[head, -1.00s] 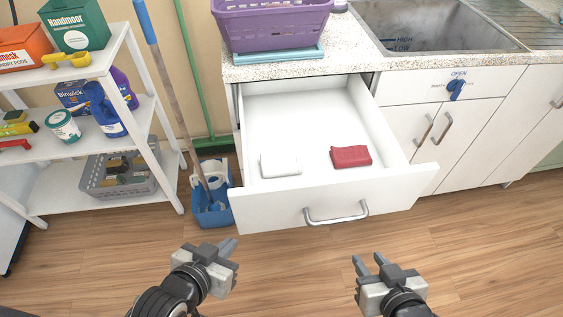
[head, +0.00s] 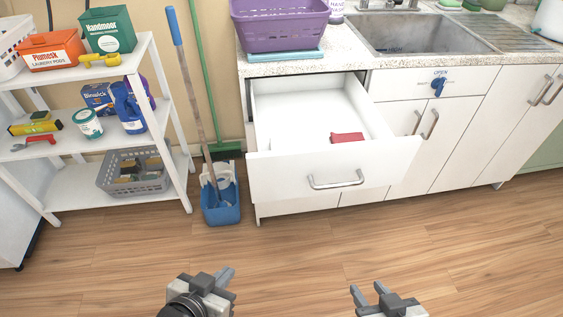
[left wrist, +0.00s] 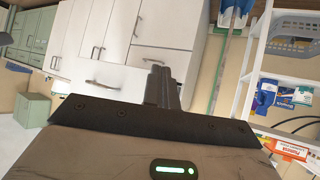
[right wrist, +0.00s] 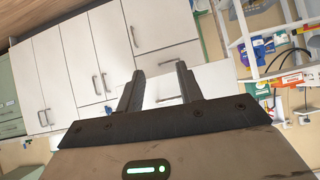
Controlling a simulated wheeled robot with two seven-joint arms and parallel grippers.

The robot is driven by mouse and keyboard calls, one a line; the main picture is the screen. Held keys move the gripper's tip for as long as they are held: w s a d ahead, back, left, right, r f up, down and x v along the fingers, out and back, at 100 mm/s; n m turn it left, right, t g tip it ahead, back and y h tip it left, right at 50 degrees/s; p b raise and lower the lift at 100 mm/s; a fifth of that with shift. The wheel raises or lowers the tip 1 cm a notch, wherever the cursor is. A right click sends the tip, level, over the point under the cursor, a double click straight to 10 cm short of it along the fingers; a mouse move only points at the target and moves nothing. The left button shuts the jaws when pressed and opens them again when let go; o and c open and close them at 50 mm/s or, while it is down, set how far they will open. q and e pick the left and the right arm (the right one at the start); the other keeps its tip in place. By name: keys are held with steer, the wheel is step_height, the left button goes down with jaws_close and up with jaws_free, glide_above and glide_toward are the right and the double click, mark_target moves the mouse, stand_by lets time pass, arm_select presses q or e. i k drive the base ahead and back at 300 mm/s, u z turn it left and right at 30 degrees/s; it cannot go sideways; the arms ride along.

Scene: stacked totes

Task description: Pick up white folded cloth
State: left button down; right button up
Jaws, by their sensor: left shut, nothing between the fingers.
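The open white drawer (head: 333,172) below the counter holds a red folded cloth (head: 347,138), partly hidden by the drawer front. The white folded cloth cannot be made out now in the head view; the raised drawer front blocks the left part of the drawer floor. My left gripper (head: 225,276) is shut and empty, low in the head view, in front of the drawer and below it in the picture. My right gripper (head: 367,292) is open and empty, to the right of it at a similar height. Both are apart from the drawer.
A white shelf (head: 95,144) with boxes and bottles stands at left. A blue mop bucket (head: 221,205) stands on the floor left of the drawer. A purple basket (head: 280,28) sits on the counter beside the sink (head: 420,32). The wood floor before the drawer is clear.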

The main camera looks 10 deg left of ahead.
mark_target(276, 144)
steer(key=u, duration=1.85)
steer(key=i, duration=0.35)
steer(key=u, duration=1.7)
steer(key=i, duration=0.45)
steer(key=z, duration=3.7)
steer(key=i, duration=0.5)
